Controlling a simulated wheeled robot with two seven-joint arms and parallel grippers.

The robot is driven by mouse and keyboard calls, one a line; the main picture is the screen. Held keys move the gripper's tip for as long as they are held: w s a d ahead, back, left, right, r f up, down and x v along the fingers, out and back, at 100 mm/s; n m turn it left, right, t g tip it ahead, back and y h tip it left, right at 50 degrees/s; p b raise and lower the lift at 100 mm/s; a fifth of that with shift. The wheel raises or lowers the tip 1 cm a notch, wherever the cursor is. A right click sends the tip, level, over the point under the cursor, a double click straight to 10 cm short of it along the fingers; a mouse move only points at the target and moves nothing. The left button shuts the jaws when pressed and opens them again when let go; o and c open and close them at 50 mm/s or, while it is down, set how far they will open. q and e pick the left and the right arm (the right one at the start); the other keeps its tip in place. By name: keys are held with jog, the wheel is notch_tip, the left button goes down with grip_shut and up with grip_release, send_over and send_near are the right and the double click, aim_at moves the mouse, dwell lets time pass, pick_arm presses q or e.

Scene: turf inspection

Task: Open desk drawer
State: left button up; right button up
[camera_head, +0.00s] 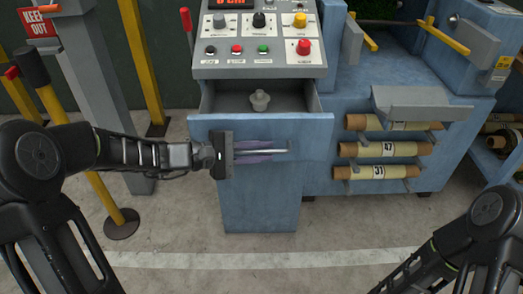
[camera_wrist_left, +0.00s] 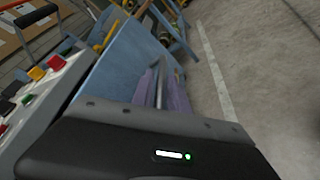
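The desk drawer (camera_head: 214,128) is pulled out from the blue desk under the control panel, its inside showing from above. Its front carries a horizontal metal bar handle (camera_head: 281,150). My left gripper (camera_head: 262,151) reaches in from the left, its purple fingers above and below the handle, close against it. In the left wrist view the handle (camera_wrist_left: 160,85) runs between the two fingers (camera_wrist_left: 162,95). The exact contact is hard to see. My right arm shows at the lower right; its gripper is out of view.
A pale knobbed object (camera_head: 260,100) sits inside the drawer. The control panel (camera_head: 258,45) with buttons stands above it. Rolled tubes (camera_head: 385,149) lie on racks at the right. A yellow post (camera_head: 122,222) stands at the left. The floor in front is clear.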

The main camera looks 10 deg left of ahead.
pick_arm(q)
jog(key=v, duration=0.8)
jog(key=shift+d, duration=0.1)
dwell(0.4)
